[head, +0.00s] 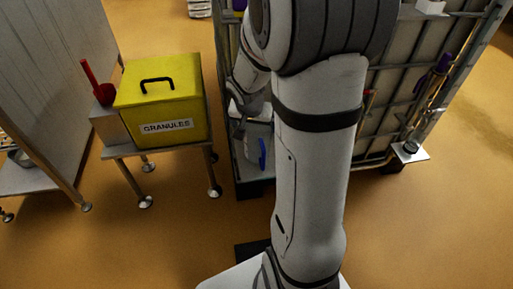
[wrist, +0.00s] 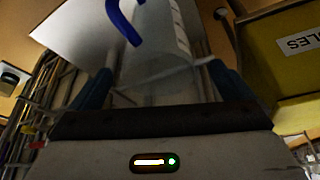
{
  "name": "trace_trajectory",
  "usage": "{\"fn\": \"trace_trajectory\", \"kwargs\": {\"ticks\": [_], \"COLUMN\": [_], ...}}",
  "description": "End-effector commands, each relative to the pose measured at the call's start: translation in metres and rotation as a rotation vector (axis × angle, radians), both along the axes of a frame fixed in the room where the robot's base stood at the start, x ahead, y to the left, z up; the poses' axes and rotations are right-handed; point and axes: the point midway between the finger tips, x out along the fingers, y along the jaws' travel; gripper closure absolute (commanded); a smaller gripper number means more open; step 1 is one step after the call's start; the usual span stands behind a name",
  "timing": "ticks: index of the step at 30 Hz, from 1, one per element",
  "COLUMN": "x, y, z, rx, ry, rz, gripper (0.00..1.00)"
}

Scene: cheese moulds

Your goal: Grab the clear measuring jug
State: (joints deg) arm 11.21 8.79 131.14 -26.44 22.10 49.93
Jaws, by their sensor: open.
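The clear measuring jug (wrist: 160,60) shows in the wrist view, with a curved blue handle (wrist: 125,22) and white scale marks on its side. My gripper (wrist: 160,78) is open, with one dark finger on either side of the jug's body. I cannot tell whether the fingers touch it. In the head view the jug (head: 254,140) stands low at the frame of the large rack, its blue handle facing me. My arm hides part of it and most of my gripper there.
A yellow granules box (head: 165,95) stands on a small steel table left of the jug, beside a red scoop (head: 97,82). The rack's pale panel (head: 400,100) rises behind my arm. A small shelf (head: 412,153) juts out at right.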

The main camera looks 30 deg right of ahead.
Motion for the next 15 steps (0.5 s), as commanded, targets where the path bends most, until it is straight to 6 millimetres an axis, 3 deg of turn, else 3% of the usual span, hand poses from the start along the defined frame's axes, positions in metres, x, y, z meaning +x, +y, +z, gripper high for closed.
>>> {"fn": "trace_trajectory", "kwargs": {"ticks": [15], "x": [0.015], "y": [-0.021], "z": [-0.057], "rx": [0.002], "ry": [0.000], "rz": [-0.002], "gripper": [0.00]}}
